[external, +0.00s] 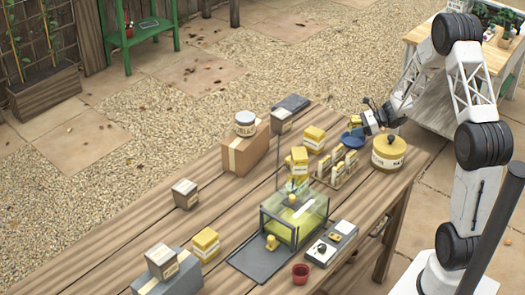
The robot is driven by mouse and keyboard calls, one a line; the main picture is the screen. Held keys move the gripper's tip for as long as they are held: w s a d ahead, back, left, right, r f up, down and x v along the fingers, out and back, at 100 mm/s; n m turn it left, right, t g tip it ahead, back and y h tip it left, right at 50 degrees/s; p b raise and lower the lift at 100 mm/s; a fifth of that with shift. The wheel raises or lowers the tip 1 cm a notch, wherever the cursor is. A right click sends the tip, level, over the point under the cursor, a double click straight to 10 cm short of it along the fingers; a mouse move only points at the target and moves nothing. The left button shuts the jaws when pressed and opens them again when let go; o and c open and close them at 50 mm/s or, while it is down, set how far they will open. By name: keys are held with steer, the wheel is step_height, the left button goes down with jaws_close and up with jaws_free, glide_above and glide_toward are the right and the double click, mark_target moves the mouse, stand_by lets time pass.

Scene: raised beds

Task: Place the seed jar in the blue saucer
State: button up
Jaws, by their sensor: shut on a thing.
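The blue saucer (351,140) lies toward the far right of the wooden table. My gripper (376,118) is just right of the saucer and above it, with its fingers pointing left. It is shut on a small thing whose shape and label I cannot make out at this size. A white jar with a dark label band (245,124) stands upright on a cardboard box (245,152), well left of my gripper. I cannot tell from the lettering whether it is the seed jar.
A round yellow tin (388,155) stands close below my gripper. A rack of small packets (337,168) is in front of the saucer. A glass tank (295,217), several yellow and grey boxes and a red pot (300,274) stand farther left and nearer.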

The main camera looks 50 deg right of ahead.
mark_target(353, 142)
steer(key=shift+f, duration=1.8)
steer(key=shift+f, duration=0.15)
steer(key=o, duration=0.7)
steer(key=shift+r, duration=0.2)
steer(key=shift+v, duration=5.95)
